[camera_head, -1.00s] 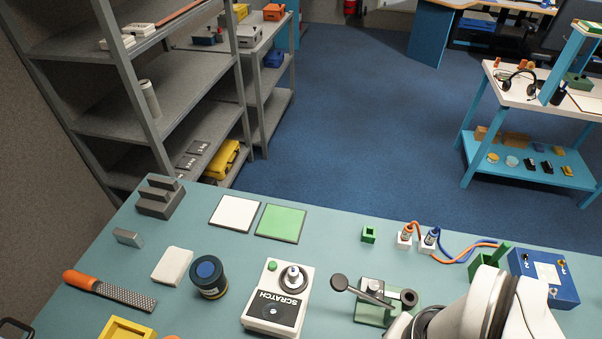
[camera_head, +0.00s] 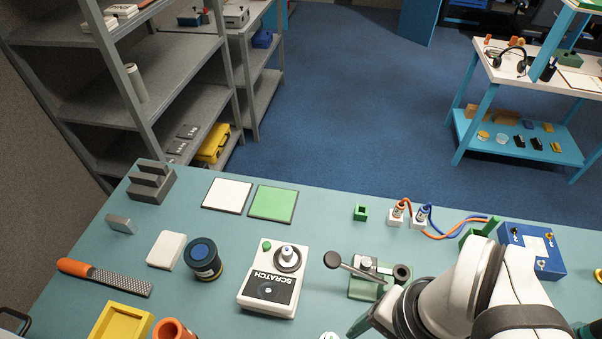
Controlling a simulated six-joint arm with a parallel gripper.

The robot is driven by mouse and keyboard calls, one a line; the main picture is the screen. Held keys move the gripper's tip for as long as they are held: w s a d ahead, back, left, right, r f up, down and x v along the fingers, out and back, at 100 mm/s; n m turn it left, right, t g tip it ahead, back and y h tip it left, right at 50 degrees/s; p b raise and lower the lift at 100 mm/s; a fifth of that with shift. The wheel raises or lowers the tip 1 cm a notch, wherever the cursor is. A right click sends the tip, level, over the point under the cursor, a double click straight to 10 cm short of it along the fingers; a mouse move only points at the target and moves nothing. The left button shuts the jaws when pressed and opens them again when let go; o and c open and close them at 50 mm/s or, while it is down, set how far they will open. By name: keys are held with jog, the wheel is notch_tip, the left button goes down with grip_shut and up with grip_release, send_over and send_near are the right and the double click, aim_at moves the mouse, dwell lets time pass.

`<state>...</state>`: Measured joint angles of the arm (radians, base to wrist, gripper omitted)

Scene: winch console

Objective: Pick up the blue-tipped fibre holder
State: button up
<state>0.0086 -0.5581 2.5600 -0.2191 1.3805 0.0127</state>
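The blue-tipped fibre holder (camera_head: 422,214) stands upright in a small white block at the back right of the table. A blue cable runs from it to the right. A similar orange-tipped holder (camera_head: 398,210) stands in its own white block just to the left, with an orange cable. My arm comes in at the lower right, in front of and below the holders in the picture. Nothing is seen touching the blue-tipped holder.
A small green block (camera_head: 360,213) stands left of the holders. A grey-green clamp device with a lever (camera_head: 370,285) stands in front of them. A blue box (camera_head: 532,249) and a green stand (camera_head: 479,231) are to the right. A scratch machine (camera_head: 269,291) stands left of the clamp.

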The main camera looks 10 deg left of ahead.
jog(key=w+a+r+n, duration=0.2)
jog(key=w+a+n, duration=0.2)
jog(key=w+n, duration=0.4)
jog(key=n+h, duration=0.2)
jog(key=n, duration=1.3)
send_over(287, 250)
notch_tip(287, 250, down, 5)
jog(key=shift+n, duration=0.3)
notch_tip(287, 250, down, 15)
jog(key=shift+f, duration=0.15)
grip_shut()
